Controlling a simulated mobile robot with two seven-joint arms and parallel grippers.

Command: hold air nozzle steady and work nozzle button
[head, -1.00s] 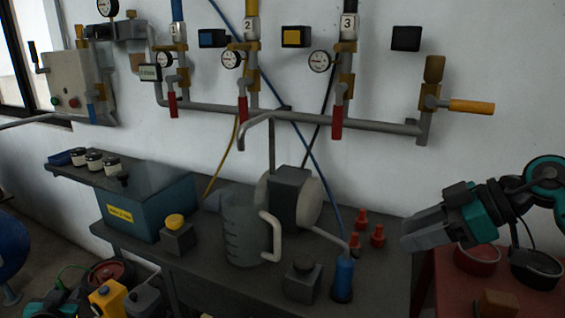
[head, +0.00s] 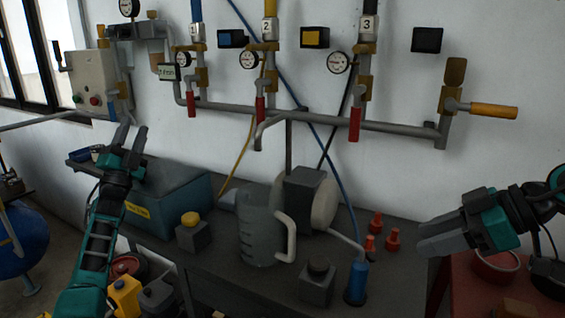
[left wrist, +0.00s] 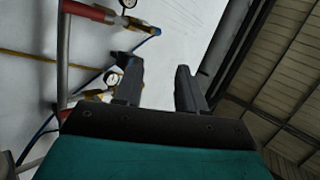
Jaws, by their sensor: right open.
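What looks like the air nozzle, a blue upright handle (head: 356,283) with a bent thin grey tube at its top, stands at the bench's front right edge. A blue hose runs down the wall towards it. I cannot make out its button. My left gripper (head: 131,132) is raised, open and empty, in front of the wall at the left, far from the nozzle; its two fingers show apart in the left wrist view (left wrist: 157,72). My right gripper (head: 424,242) is open and empty, to the right of the nozzle and above its level, pointing left.
A clear jug (head: 257,232), a grey block with a dark knob (head: 317,284), a yellow-button box (head: 192,232) and red cones (head: 392,239) crowd the bench. A pipe with red-handled valves (head: 355,124) runs along the wall. A red table (head: 462,290) stands at right.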

